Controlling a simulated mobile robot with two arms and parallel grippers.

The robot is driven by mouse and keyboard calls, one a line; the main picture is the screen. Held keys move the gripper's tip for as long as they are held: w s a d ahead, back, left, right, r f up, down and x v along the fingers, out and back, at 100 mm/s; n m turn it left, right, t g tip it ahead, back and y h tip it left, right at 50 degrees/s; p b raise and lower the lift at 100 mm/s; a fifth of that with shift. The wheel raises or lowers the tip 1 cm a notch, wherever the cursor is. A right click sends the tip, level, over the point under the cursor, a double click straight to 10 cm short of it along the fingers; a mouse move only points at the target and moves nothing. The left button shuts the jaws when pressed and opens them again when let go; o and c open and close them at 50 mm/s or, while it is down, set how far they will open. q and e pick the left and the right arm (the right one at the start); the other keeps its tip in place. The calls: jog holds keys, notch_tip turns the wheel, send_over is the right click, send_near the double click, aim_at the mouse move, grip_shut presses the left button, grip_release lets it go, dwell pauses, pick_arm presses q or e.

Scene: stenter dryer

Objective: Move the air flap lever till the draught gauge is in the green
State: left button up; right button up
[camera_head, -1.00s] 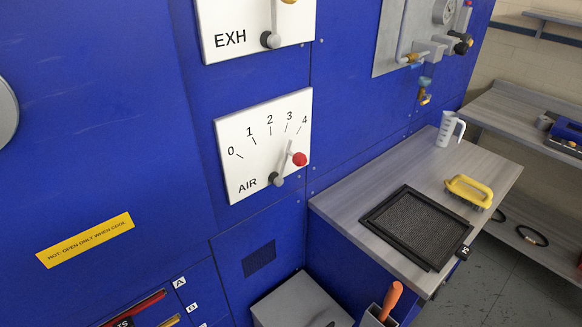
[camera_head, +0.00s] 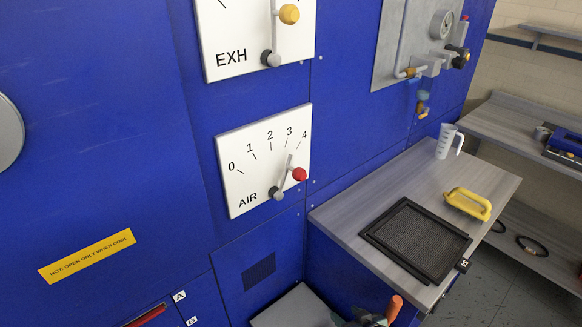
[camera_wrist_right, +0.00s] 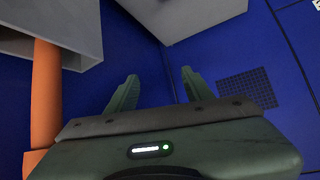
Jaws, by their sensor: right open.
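The air flap lever (camera_head: 284,172) is a grey arm with a red knob on the white AIR plate (camera_head: 237,178), marked 0 to 4. It tilts up and right, its tip near 3. A round gauge (camera_head: 441,24) sits on the grey panel at the upper right; its reading is too small to make out, and I cannot tell whether it is the draught gauge. My right gripper (camera_wrist_right: 160,90) is open and empty in the right wrist view. In the head view it barely shows at the bottom edge, well below the lever. My left gripper is not in view.
An EXH lever (camera_head: 277,35) with a yellow knob is above the AIR plate. A bench (camera_head: 345,208) to the right holds a black mesh filter (camera_head: 418,240), a yellow-handled brush (camera_head: 467,204) and a jug (camera_head: 448,141). An orange handle (camera_wrist_right: 45,95) stands close beside my right gripper.

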jog(key=w+a+r+n+t+y, duration=0.15)
jog(key=w+r, duration=0.25)
jog(key=r, duration=0.4)
jog(key=w+a+r+t+y, duration=0.1)
jog(key=w+a+r, duration=0.1)
jog(key=w+r, duration=0.35)
jog(key=n+t+y+p, duration=0.1)
jog(key=n+t+y, duration=0.2)
jog(key=y, duration=0.2)
send_near(291, 170)
jog(key=w+a, duration=0.1)
jog(key=w, duration=0.2)
jog(key=shift+a+g+y, duration=0.25)
jog(key=shift+g, duration=0.1)
jog(key=p+x, duration=0.1)
jog(key=x, duration=0.6)
jog(key=shift+w+f, duration=0.1)
jog(key=shift+w, duration=0.1)
grip_shut()
